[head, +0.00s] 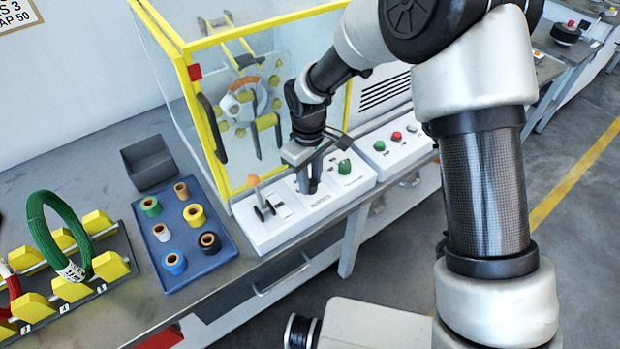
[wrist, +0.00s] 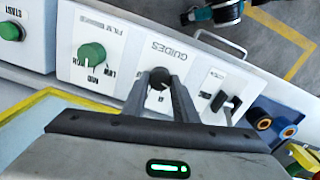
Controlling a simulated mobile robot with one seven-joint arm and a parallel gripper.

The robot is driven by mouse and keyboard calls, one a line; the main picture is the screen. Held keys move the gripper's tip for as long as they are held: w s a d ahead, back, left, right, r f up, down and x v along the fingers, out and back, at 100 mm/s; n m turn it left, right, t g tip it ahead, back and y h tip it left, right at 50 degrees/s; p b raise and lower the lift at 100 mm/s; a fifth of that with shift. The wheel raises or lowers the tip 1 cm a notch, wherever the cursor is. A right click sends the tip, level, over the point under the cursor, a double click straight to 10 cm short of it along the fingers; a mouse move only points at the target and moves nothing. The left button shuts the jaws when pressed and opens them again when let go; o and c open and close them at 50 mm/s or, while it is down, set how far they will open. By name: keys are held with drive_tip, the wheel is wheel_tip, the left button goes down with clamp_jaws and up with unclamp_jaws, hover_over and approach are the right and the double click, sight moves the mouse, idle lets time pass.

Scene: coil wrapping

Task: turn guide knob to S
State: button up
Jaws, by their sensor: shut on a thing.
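The guide knob (wrist: 159,79) is a small dark knob on a white panel labelled GUIDES (wrist: 170,52), in the middle of the wrist view. My gripper (wrist: 160,88) reaches down over this panel with its fingers closed on the knob, one on each side. The fingers hide much of the knob, and I cannot read its setting or the letters around it. In the head view my gripper (head: 312,188) is down at the middle of the white control console (head: 278,232), and the knob is hidden there.
A green knob (wrist: 92,53) on the neighbouring panel and a black lever switch (wrist: 218,100) flank the guide panel. A yellow-framed clear enclosure (head: 212,110) stands behind the console. A blue tray (head: 188,270) of tape rolls and a rack with a green coil (head: 52,215) stand left.

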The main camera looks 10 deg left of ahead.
drive_tip(key=o, duration=1.1)
drive_tip(key=shift+c, duration=0.2)
drive_tip(key=shift+r, duration=0.1)
wheel_tip(320, 180, up, 17)
drive_tip(key=p, duration=0.1)
drive_tip(key=shift+s+r, duration=0.15)
drive_tip(key=shift+s, duration=0.05)
drive_tip(key=shift+p, duration=0.3)
drive_tip(key=s+d+r+m+t+p, duration=0.25)
drive_tip(key=s+d+r+m, duration=0.2)
drive_tip(key=d+r, duration=0.55)
drive_tip(key=s+d+r+m+t+p, duration=0.1)
drive_tip(key=s+d+r+m+p, duration=0.3)
drive_tip(key=d+r, duration=0.55)
drive_tip(key=s+d+m+t+p, duration=0.1)
drive_tip(key=s+d+m, duration=0.3)
drive_tip(key=s+d, duration=0.4)
drive_tip(key=shift+s+r+t, duration=0.2)
drive_tip(key=shift+s+t, duration=0.15)
drive_tip(key=shift+t, duration=0.1)
